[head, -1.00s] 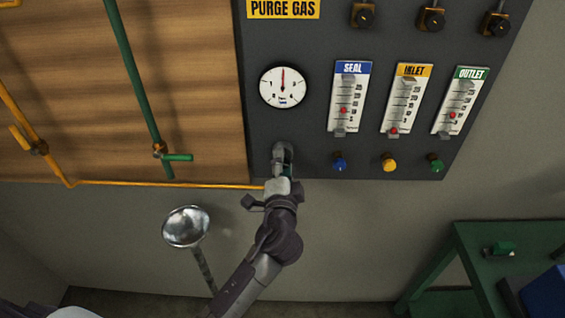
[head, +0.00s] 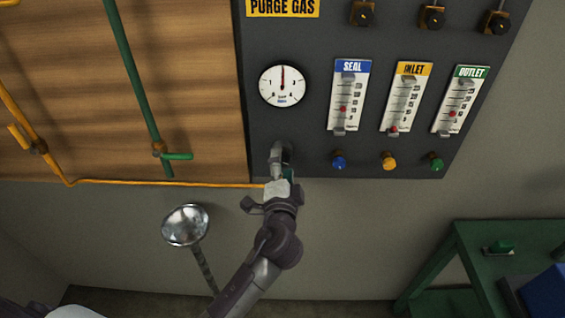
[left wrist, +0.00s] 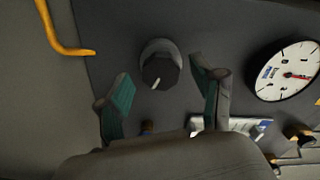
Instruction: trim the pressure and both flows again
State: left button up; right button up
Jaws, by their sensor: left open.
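My left gripper (head: 281,166) is open at the lower left of the purge gas panel, below the round gauge (head: 282,86), whose needle points about straight up. In the left wrist view a dark knob (left wrist: 160,68) with a white mark lies between and beyond my open fingers (left wrist: 160,80). I cannot tell whether they touch it. The SEAL flow tube (head: 348,97) has its red float around mid-height, the INLET tube (head: 404,98) near the bottom, the OUTLET tube (head: 460,101) around mid-height. Below them are blue (head: 339,162), yellow (head: 388,161) and green (head: 435,164) knobs. My right gripper is not in view.
An orange pipe (head: 170,184) runs along under the wooden board to the panel. A green pipe (head: 130,70) with a handle is at left. A shiny metal dish (head: 185,225) on a stem stands below. A green bench (head: 470,240) stands at lower right.

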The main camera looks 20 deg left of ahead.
pick_arm(q)
jog(key=v, duration=1.1)
jog(key=shift+r, duration=0.1)
jog(key=s+d+f+g+h+b, duration=0.1)
jog(key=s+f+g+h+b, duration=0.2)
jog(key=f, duration=1.6)
jog(key=s+f+g+h, duration=0.1)
jog(key=s+f+g, duration=0.3)
jog(key=f, duration=1.5)
jog(key=s+a+f+n+g+h+b, duration=0.1)
jog(key=s+a+f+n+g, duration=0.15)
jog(key=s+f, duration=0.6)
jog(key=s+a+f+n+g+b, duration=0.1)
jog(key=s+a+f+g, duration=0.15)
jog(key=s+f, duration=0.6)
jog(key=s+a+f+n+g+b, duration=0.2)
jog(key=s+a+f+n+g, duration=0.2)
jog(key=s+f, duration=0.6)
jog(key=s+a, duration=0.2)
jog(key=s, duration=0.2)
jog(key=shift+s+f+n, duration=0.25)
jog(key=shift+f+n, duration=0.1)
jog(key=shift+f, duration=0.05)
jog(key=shift+d, duration=0.1)
